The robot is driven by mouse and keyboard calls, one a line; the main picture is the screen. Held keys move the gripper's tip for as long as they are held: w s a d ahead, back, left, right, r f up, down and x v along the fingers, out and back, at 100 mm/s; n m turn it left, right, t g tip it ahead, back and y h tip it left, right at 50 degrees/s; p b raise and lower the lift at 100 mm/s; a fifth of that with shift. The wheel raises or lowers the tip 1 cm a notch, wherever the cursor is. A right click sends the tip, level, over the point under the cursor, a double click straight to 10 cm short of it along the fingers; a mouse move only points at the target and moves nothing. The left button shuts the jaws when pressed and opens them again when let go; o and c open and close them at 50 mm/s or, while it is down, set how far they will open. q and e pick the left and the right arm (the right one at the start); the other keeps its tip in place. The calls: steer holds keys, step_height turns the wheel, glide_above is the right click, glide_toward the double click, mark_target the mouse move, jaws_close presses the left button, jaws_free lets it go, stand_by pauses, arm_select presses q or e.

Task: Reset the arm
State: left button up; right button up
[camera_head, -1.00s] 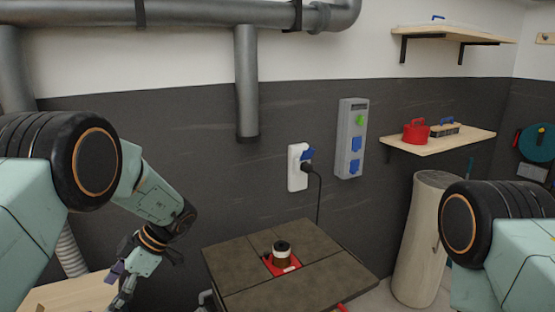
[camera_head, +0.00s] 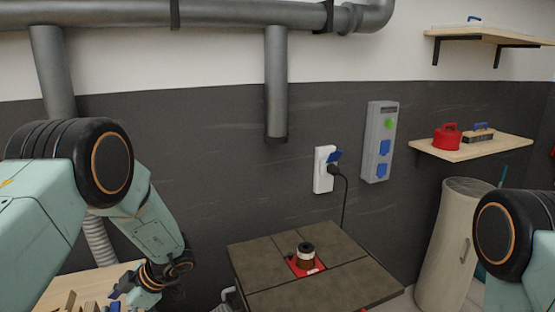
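My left arm comes in from the left, and its gripper (camera_head: 128,301) hangs low at the bottom left. It is partly cut off by the picture's lower edge. It is over or beside a light wooden surface, and I cannot tell whether its fingers are open or shut. My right arm shows only as a black-ringed joint and pale green link at the right edge. Its gripper is out of view.
A dark square-topped table (camera_head: 264,262) carries a red plate with a small brown and black spindle (camera_head: 305,256). A black plug sits in a white wall socket (camera_head: 325,169). A wooden cylinder (camera_head: 447,240) stands right. A wall shelf (camera_head: 470,149) holds a red container (camera_head: 447,137).

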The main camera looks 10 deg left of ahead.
arm_select(q)
steer(key=shift+f+n+t+y+b, duration=0.2)
steer(key=shift+n+t+y+b, duration=0.15)
steer(key=shift+b, duration=0.4)
steer(key=shift+n+t+y+b, duration=0.3)
steer(key=shift+t+b, duration=0.25)
steer(key=shift+b, duration=0.45)
steer(key=n+t+y+b, duration=0.2)
steer(key=b, duration=0.8)
steer(key=shift+t, duration=0.4)
steer(key=shift+n+y+b, duration=0.25)
steer(key=shift+y+b, duration=0.2)
steer(key=shift+b, duration=0.35)
steer(key=shift+r, duration=0.1)
